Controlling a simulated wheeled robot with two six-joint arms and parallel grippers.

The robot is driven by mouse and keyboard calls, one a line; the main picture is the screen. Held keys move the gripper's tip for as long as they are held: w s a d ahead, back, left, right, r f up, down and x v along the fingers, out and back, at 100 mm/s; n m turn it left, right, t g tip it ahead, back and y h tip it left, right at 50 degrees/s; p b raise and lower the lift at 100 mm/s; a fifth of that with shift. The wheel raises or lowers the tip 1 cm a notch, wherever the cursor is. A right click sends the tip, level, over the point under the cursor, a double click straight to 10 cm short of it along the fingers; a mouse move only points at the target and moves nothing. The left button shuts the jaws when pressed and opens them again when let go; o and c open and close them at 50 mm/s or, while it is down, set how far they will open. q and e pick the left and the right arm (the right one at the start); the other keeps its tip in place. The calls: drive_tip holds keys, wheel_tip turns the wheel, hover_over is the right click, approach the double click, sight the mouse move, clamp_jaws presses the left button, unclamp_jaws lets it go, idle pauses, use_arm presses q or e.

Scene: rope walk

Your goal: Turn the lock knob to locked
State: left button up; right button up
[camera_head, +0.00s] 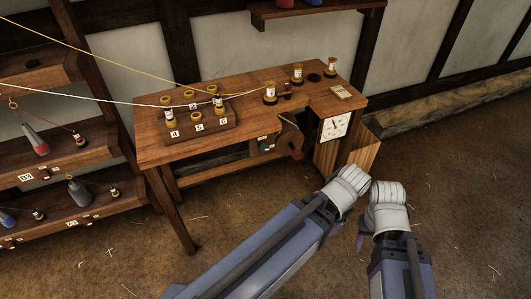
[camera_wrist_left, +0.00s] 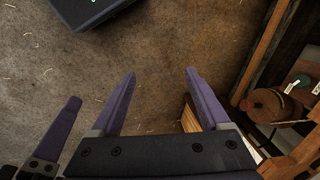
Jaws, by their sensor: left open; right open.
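Under the workbench top, a small dark green round part with a white label (camera_head: 265,145) sits beside a brown wooden drum (camera_head: 291,142). It may be the lock knob, but it is too small to tell which way it is turned. In the left wrist view the green part (camera_wrist_left: 298,83) and the drum (camera_wrist_left: 268,105) lie at the right edge. My left gripper (camera_wrist_left: 161,73) is open and empty, over bare floor and left of the drum. My right gripper (camera_head: 361,234) is in front of the bench, apart from it, with its fingers mostly hidden behind its wrist.
Shelves (camera_head: 55,150) stand left, with yarns strung across. The floor in front is open.

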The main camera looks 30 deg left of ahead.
use_arm(q)
drive_tip(key=w+a+f+m+t+y+b, duration=0.3)
drive_tip(key=w+a+f+m+b, duration=0.1)
drive_tip(key=w+a+f+b, duration=0.45)
drive_tip(key=m+t+y+b, duration=0.85)
drive_tip(key=m+b, duration=0.85)
drive_tip(key=b, duration=0.7)
approach(265, 149)
drive_tip(key=w, duration=0.1)
drive_tip(key=shift+w+a+f+g+y, duration=0.25)
drive_tip(key=shift+w+a+g+y, duration=0.1)
drive_tip(key=shift+y, duration=0.1)
drive_tip(key=x, duration=0.7)
drive_tip(key=shift+w+a, duration=0.15)
drive_tip(key=shift+a, duration=0.1)
drive_tip(key=shift+c, duration=0.4)
clamp_jaws()
